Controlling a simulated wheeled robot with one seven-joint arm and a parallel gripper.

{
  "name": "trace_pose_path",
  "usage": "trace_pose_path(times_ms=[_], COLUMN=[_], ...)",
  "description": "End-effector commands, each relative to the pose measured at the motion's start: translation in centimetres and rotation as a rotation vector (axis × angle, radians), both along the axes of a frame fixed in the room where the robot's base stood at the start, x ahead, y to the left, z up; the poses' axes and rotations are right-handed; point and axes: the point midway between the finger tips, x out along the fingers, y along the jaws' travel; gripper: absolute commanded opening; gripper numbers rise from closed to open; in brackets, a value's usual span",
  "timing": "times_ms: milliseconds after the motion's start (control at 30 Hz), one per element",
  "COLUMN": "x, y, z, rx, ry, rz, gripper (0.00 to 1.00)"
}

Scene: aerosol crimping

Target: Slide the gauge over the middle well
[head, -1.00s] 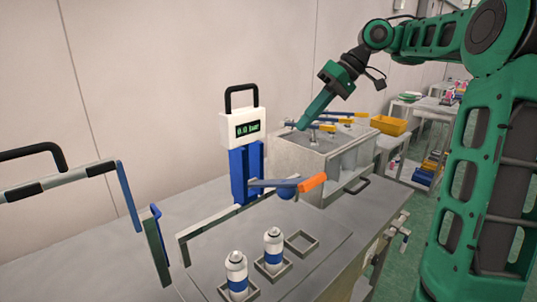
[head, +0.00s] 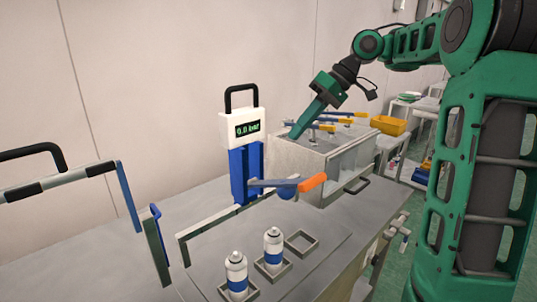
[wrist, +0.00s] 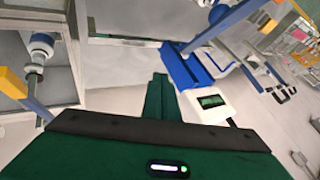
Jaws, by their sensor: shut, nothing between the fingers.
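The gauge (head: 240,128) is a white box with a lit green display and a black top handle, on a blue upright (head: 245,172). A blue lever with an orange grip (head: 312,182) sticks out from it. It also shows in the wrist view (wrist: 208,102). The middle well (head: 283,270) is a square frame holding a white-and-blue can (head: 273,245). The gauge stands behind the wells. My gripper (head: 295,134) is shut and empty, pointing down to the right of the gauge, apart from it. Its fingers show in the wrist view (wrist: 158,82).
The front well holds another can (head: 236,272); the far well (head: 300,233) is empty. A grey box (head: 345,170) with blue-and-yellow levers stands behind, close to my gripper. A striped guard frame (head: 60,180) stands at the left. The bench front has free room.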

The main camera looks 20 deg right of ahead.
Motion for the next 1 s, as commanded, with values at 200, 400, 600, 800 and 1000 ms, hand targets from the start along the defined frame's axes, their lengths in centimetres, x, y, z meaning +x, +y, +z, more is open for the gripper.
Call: trace_pose_path(times_ms=[200,400,600,800,1000], x=[0.1,0.2,0.3,0.6,0.9], y=[0.5,0.9,1.3,2.2,3.7], z=[-0.6,-1.0,-1.5,-2.7,-4.7], rx=[0.0,-0.001,-0.001,0.0,0.002], ry=[0.001,-0.001,-0.002,-0.002,0.0], rz=[0.002,0.003,0.001,0.002,0.002], gripper=[0.0,0.0,0.0,0.0,0.0])
